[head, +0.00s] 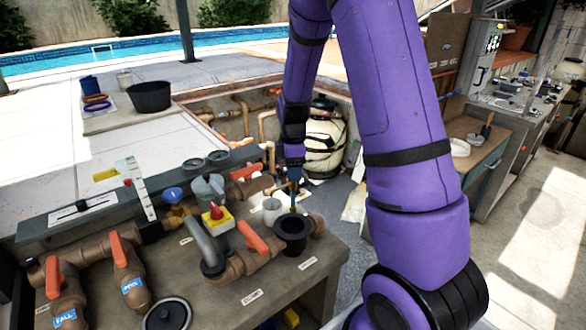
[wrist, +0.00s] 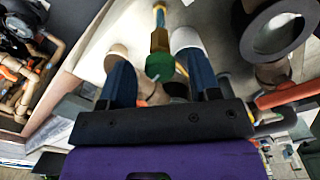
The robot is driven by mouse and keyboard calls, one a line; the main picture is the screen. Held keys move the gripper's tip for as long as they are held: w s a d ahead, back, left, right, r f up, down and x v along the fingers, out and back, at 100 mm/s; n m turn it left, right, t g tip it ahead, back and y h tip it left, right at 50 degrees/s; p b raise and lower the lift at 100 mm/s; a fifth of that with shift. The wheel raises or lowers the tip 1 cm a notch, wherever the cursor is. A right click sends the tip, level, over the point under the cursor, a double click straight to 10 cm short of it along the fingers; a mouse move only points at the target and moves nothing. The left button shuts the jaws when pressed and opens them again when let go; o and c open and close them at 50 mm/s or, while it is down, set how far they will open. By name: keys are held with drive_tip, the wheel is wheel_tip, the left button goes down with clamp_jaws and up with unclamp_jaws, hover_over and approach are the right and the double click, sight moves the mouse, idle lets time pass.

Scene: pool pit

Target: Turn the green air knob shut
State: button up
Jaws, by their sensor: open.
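The green air knob (wrist: 160,67) shows in the wrist view, beside a brass fitting (wrist: 159,40) on a thin pipe. My gripper (wrist: 152,48) is open, with one blue finger to the left of the knob and one to the right. The knob appears between the fingers, and I cannot tell whether either finger touches it. The knob cannot be made out there.
The black pot (head: 293,232) stands close to my gripper and shows at the wrist view's upper right (wrist: 275,32). Brown pipes with orange handles (head: 252,238) and a red-yellow switch (head: 217,216) crowd the bench. A cream tank (head: 325,140) stands behind.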

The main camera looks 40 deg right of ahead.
drive_tip(key=c, duration=0.9)
drive_tip(key=shift+m, duration=0.3)
drive_tip(key=m, duration=1)
drive_tip(key=shift+m, duration=0.3)
drive_tip(key=m, duration=0.5)
drive_tip(key=shift+m, duration=2.4)
